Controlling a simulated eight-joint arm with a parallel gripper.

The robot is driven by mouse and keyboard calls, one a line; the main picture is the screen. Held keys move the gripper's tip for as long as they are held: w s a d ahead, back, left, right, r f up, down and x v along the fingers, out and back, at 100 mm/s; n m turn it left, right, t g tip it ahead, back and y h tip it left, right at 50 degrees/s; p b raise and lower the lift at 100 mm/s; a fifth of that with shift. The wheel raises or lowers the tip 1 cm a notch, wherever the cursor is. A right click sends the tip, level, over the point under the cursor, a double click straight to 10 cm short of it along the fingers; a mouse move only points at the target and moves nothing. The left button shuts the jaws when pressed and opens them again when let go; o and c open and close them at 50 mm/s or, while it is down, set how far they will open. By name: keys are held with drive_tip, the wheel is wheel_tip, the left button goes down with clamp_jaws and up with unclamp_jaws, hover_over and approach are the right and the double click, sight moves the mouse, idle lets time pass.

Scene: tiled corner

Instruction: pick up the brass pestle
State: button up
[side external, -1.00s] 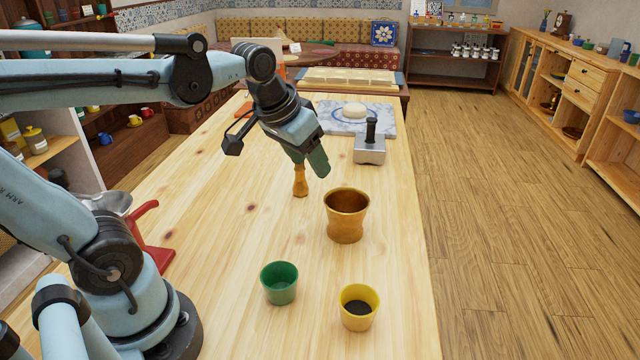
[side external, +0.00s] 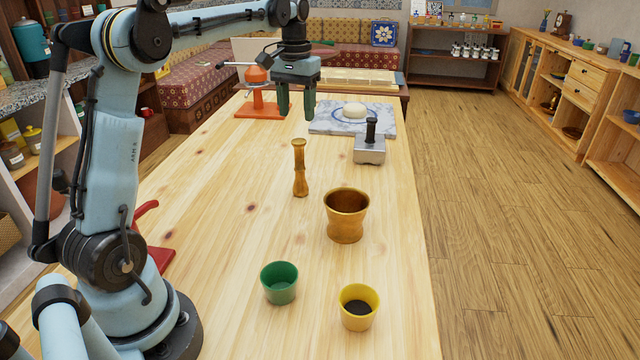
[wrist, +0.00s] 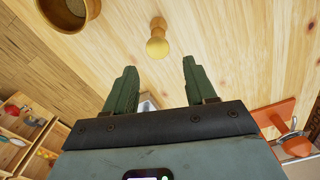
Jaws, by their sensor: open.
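The brass pestle (side external: 300,168) stands upright on the wooden table, left of and behind the brass mortar (side external: 346,215). It also shows in the wrist view (wrist: 157,40), seen from above, near the top middle. My gripper (side external: 297,116) is open and empty, raised above the table and farther back than the pestle in the side view. In the wrist view its two green fingers (wrist: 155,76) are spread apart, with the pestle beyond the tips and between their lines. The mortar also shows in the wrist view (wrist: 90,8), cut off at the top left.
A green cup (side external: 279,284) and a yellow cup (side external: 358,308) with dark contents stand at the front. A metal tamper block (side external: 370,150) stands right of the pestle. A marble slab (side external: 325,128) and an orange stand (side external: 260,110) are at the back.

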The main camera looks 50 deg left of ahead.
sight(299, 141)
drive_tip(key=f, duration=1.1)
drive_tip(key=shift+d+f, duration=0.2)
drive_tip(key=shift+f, duration=0.1)
clamp_jaws()
